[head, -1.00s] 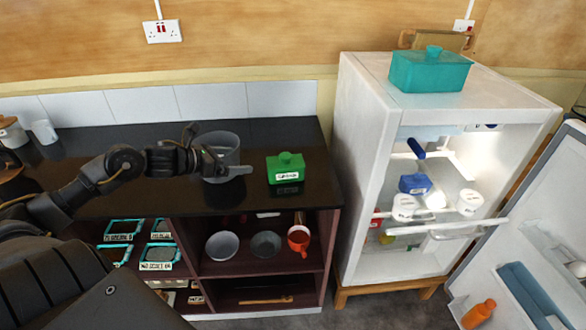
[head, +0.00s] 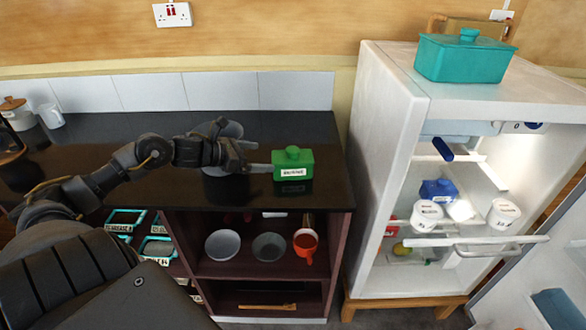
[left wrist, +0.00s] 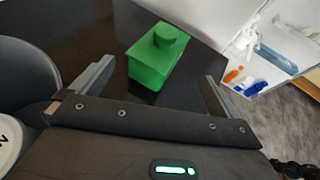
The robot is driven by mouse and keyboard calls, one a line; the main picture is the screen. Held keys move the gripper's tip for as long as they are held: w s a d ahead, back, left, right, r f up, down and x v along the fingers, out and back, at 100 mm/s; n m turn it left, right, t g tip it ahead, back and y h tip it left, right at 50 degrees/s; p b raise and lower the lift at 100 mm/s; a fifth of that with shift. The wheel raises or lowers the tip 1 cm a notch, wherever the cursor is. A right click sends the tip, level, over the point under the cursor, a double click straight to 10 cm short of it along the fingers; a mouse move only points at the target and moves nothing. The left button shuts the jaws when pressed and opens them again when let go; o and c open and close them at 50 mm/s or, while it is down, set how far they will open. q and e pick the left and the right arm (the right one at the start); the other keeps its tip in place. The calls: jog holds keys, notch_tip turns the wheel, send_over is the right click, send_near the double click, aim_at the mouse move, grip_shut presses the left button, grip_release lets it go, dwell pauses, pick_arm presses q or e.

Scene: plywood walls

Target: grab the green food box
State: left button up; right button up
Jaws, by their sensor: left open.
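The green food box (head: 292,165) stands upright on the black counter near its right end, with a lid knob on top and a white label on its front. My left gripper (head: 262,167) is just left of the box, apart from it or nearly touching in the head view. In the left wrist view the green box (left wrist: 157,58) lies ahead, between the lines of the two open fingers (left wrist: 150,85), and nothing is held. My right gripper is not in view.
A grey pot (head: 228,131) stands behind my left gripper on the counter (head: 325,148). Bowls and an orange mug (head: 306,243) sit on the shelf below. The open white fridge (head: 385,130) stands to the right, with a teal box (head: 465,58) on top.

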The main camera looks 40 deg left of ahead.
aim_at(284, 158)
pick_arm(q)
jog(key=x, duration=0.3)
jog(key=shift+w+p, duration=0.25)
jog(key=shift+p, duration=0.1)
jog(key=shift+w+d+f, duration=0.3)
jog(key=shift+w, duration=0.1)
jog(key=shift+w, duration=0.1)
jog(key=shift+w+d, duration=0.15)
jog(key=shift+w, duration=0.15)
jog(key=p+x, duration=0.1)
jog(key=x, duration=0.3)
jog(key=shift+w+f+p, duration=0.1)
jog(key=shift+f+p, duration=0.05)
jog(key=shift+p, duration=0.25)
jog(key=shift+w+d+f, duration=0.1)
jog(key=shift+f, duration=0.05)
jog(key=shift+c, duration=0.4)
jog(key=c, duration=1.7)
